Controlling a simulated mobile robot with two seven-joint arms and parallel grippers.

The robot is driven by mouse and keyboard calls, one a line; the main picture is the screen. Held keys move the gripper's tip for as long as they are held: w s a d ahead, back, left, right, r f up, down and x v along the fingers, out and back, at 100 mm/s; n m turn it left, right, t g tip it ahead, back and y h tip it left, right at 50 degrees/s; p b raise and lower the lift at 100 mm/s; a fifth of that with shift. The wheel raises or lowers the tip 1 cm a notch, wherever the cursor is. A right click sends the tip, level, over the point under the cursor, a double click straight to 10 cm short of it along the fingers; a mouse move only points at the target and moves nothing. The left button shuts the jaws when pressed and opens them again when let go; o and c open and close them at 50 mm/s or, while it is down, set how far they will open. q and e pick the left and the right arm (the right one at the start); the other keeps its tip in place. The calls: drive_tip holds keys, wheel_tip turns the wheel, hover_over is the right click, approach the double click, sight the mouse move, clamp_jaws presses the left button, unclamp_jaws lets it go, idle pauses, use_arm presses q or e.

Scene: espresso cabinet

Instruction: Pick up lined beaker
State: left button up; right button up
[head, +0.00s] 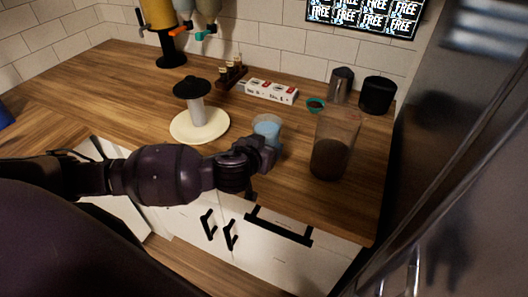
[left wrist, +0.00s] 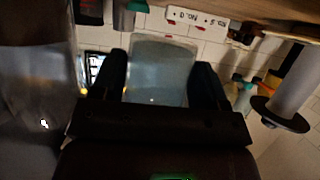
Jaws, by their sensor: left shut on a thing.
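The beaker (head: 267,125), clear with a pale blue tint, is at the front part of the wooden counter, in front of the white box. My left gripper (head: 262,152) reaches it from the front and is shut on it. In the left wrist view the beaker (left wrist: 158,70) stands between the two dark fingers of the left gripper (left wrist: 157,88), one finger at each side. I cannot tell whether its base touches the counter. Any lines on it are too faint to see. The gripper hides its lower part in the head view. My right gripper is not in view.
A tall clear container with dark contents (head: 331,157) stands close on the right. A pale round plate (head: 183,131) bearing a dark-capped white cylinder (head: 196,107) is at left. A white box (head: 268,91), metal cup (head: 341,84) and black canister (head: 377,95) are behind.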

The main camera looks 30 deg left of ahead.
use_arm(q)
wheel_tip(320, 180, up, 4)
drive_tip(key=shift+f, duration=0.2)
drive_tip(key=shift+r, duration=0.85)
wheel_tip(320, 180, up, 2)
drive_tip(key=shift+r+p, duration=0.25)
drive_tip(key=shift+p, duration=0.15)
wheel_tip(320, 180, up, 7)
hover_over(261, 133)
drive_tip(key=w, duration=0.2)
drive_tip(key=shift+r+p, duration=0.1)
drive_tip(key=shift+p, duration=0.3)
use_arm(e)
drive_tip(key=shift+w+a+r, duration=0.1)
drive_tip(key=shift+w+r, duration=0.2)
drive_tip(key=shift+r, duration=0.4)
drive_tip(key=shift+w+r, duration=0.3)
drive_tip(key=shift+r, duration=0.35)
